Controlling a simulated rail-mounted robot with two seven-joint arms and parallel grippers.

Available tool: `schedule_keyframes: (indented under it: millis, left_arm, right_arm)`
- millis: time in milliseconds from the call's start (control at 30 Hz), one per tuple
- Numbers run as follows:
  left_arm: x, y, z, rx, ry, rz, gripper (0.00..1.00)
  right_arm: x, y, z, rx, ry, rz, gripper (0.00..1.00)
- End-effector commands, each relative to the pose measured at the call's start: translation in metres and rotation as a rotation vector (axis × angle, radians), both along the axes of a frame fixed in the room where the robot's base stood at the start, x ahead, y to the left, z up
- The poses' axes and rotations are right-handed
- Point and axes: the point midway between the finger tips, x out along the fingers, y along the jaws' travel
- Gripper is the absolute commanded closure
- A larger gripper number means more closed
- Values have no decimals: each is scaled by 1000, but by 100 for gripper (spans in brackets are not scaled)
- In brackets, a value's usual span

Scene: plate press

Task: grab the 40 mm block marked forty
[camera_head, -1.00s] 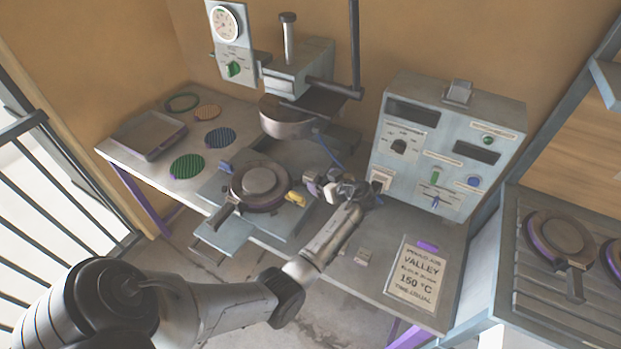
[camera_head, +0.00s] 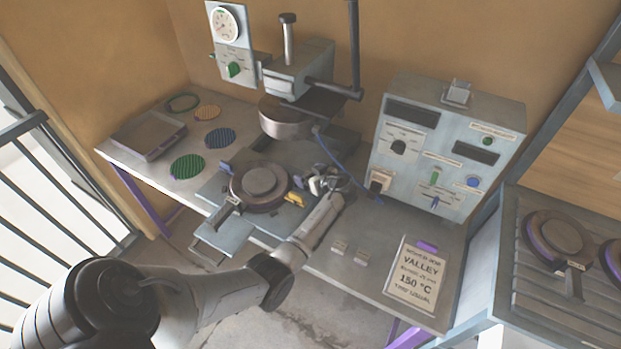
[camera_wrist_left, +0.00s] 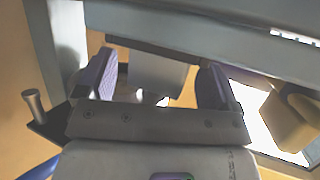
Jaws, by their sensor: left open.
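My left gripper (camera_head: 318,183) is in the air between the press plate and the control box, left of the tall block. In the left wrist view it is open (camera_wrist_left: 156,82), with purple pads apart and a grey rounded part seen beyond the gap. My right gripper is not in view.
The press (camera_head: 292,118) stands behind my left gripper, with a round plate (camera_head: 262,184) and a yellow part (camera_head: 295,197) to its left. The control box (camera_head: 446,145) rises to the right, with a blue cable (camera_head: 345,172) beside it. A sign (camera_head: 415,275) lies on the bench.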

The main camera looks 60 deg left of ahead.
Motion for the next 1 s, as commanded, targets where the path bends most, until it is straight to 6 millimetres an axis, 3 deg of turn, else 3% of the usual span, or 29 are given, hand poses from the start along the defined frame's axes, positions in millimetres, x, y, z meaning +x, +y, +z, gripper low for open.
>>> schedule_keyframes:
  millis: [67,633,1000]
  left_arm:
    - [0,0,0,0,0,0,16]
    - [0,-1,0,0,0,0,71]
    - [0,0,6,0,-2,0,72]
  right_arm:
    - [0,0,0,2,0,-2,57]
    - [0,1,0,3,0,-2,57]
    - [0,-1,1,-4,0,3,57]
